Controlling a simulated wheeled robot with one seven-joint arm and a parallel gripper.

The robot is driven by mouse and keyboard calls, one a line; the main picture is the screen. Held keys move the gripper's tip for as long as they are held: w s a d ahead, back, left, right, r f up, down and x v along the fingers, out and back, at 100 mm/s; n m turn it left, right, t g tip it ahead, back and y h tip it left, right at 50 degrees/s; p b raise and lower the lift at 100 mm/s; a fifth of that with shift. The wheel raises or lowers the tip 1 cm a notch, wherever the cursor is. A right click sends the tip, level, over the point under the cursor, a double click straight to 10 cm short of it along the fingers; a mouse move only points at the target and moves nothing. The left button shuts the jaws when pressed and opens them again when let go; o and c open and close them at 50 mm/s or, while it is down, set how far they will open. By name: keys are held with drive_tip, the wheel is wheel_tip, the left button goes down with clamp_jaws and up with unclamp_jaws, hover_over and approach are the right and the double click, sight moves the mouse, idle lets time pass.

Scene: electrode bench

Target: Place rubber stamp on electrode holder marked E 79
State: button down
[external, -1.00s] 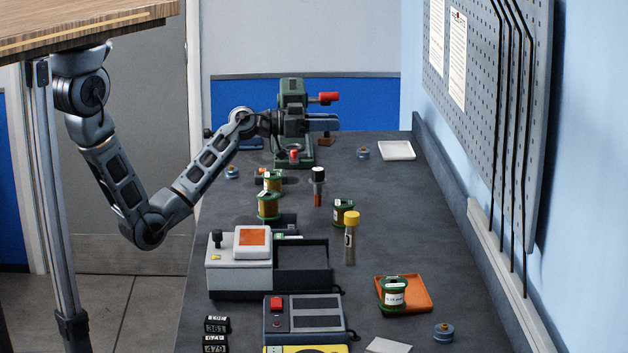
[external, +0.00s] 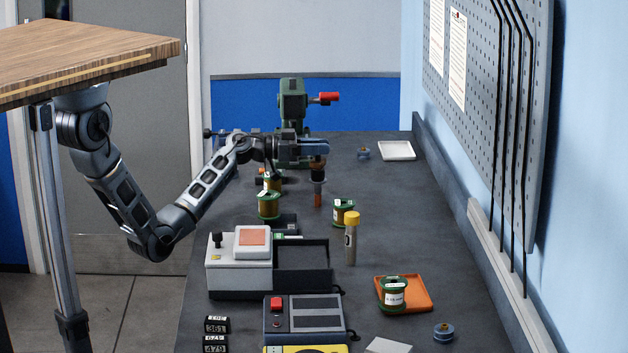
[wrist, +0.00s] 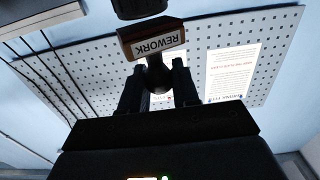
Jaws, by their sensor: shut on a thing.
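The rubber stamp shows in the wrist view as a wooden block labelled "REWORK" (wrist: 153,40), with a dark handle between my fingers. In the external view my gripper (external: 322,150) is shut on it above the far part of the bench. The stamp's brown block (external: 317,163) hangs directly over or in front of an upright tube (external: 318,194) with a black band and a red lower part. The tube's white top is hidden; I cannot tell whether stamp and tube touch. A yellow-capped tube (external: 350,240) stands nearer. I cannot read "E 79" on either tube.
Green spools (external: 268,206) (external: 344,212) stand close by. A grey-and-white device (external: 240,262) with a black tray lies nearer. Another spool (external: 393,294) sits on an orange tray (external: 424,303). A green press (external: 292,100) stands behind. The bench's right side is mostly clear.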

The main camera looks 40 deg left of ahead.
drive_tip(key=shift+f, duration=0.4)
drive_tip(key=c, duration=0.8)
unclamp_jaws()
drive_tip(key=shift+r, duration=0.1)
drive_tip(key=shift+r, duration=0.2)
drive_tip(key=b+v, duration=0.1)
drive_tip(key=v, duration=1.1)
drive_tip(key=shift+b, duration=0.4)
